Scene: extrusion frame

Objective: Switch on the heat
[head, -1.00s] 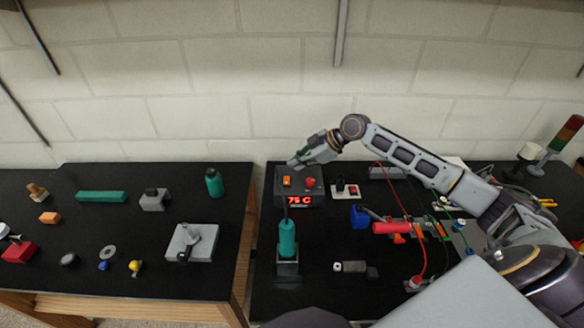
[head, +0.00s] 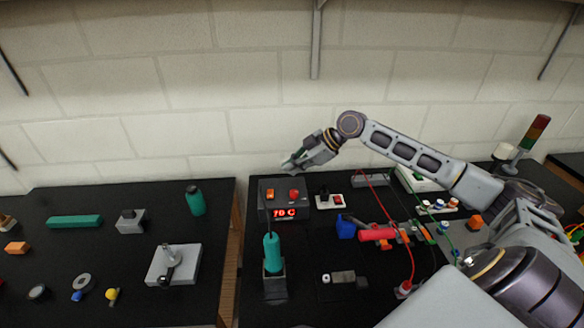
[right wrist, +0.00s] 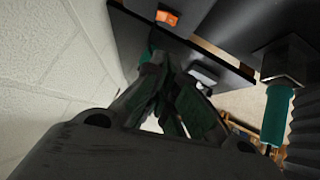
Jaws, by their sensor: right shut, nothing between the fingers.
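The dark heating station (head: 305,226) stands at the back left of the right bench. Its top has an orange rocker switch (head: 270,194) and a red knob (head: 293,195). Its red display (head: 291,213) is lit and seems to read 70 C, though the first digit is unclear. A teal-handled iron (head: 272,252) stands upright in its holder in front of it. My right gripper (head: 287,167) is shut and empty, above and behind the station, apart from the switch. In the right wrist view the orange switch (right wrist: 167,18) lies beyond the fingertips. My left gripper is not in view.
A white socket block (head: 328,201) with a plug and red switch sits right of the station. Red and green cables and a red-handled tool (head: 376,234) lie under my right arm. The left bench (head: 110,245) holds several loose parts. A wall stands close behind.

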